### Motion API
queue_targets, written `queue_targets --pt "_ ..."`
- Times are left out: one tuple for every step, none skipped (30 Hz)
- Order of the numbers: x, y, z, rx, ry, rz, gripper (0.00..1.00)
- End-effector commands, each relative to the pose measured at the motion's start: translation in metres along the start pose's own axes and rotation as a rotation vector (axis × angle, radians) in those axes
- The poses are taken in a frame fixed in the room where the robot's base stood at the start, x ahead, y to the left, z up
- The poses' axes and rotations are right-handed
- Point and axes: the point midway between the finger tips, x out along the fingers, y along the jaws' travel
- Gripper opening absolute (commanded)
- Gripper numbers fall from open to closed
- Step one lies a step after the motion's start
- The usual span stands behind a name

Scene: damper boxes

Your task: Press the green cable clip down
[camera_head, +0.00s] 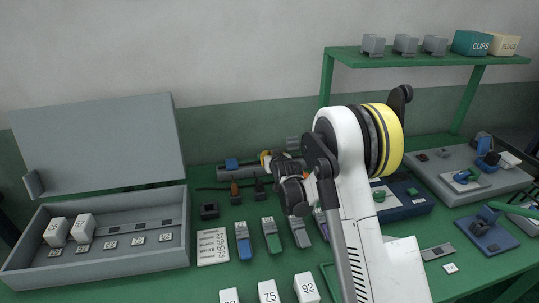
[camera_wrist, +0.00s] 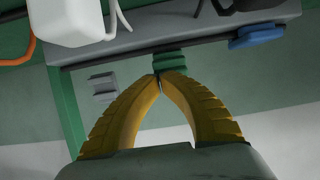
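The green cable clip (camera_wrist: 170,64) sits on a grey rail (camera_wrist: 120,52) in the wrist view, where a black cable runs along the rail. My gripper (camera_wrist: 160,76) has its yellow fingers brought together at the tips, with nothing seen between them. The tips overlap the clip's near edge in the picture; I cannot tell whether they touch it. In the head view, my gripper (camera_head: 268,160) is at the rail against the back wall, and I cannot make out this clip there, where my arm hides part of the rail.
A blue clip (camera_wrist: 256,37) is on the same rail; it also shows in the head view (camera_head: 232,163). A white part (camera_wrist: 72,20) hangs by the rail. An open grey box (camera_head: 95,255) stands left, and two dark-tipped tools (camera_head: 235,190) stand before the rail.

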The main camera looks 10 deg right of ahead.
Motion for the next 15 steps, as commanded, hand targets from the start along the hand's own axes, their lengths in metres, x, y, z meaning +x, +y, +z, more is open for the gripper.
queue_targets --pt "0.000 0.000 0.006 0.000 0.000 0.000 0.00" --pt "0.000 0.000 0.008 0.000 0.000 0.000 0.00" --pt "0.000 0.000 0.010 0.000 0.000 0.000 0.00" --pt "-0.001 0.000 0.012 0.000 0.000 0.000 0.00" --pt "-0.001 0.000 0.013 0.000 0.000 0.000 0.00" --pt "-0.001 0.000 0.015 0.000 0.000 0.000 0.00" --pt "-0.001 0.000 0.016 0.000 0.000 0.000 0.00" --pt "-0.001 0.000 0.017 0.000 0.000 0.000 0.00" --pt "-0.001 0.000 0.018 0.000 0.000 0.000 0.00" --pt "-0.001 0.000 0.019 0.000 0.000 0.000 0.00" --pt "-0.001 0.000 0.019 0.000 0.000 0.000 0.00" --pt "-0.001 0.000 0.018 0.000 0.000 0.000 0.00" --pt "-0.001 0.000 0.018 0.000 0.000 0.000 0.00" --pt "-0.001 0.000 0.018 0.000 0.000 0.000 0.00" --pt "-0.001 0.000 0.018 0.000 0.000 0.000 0.00"
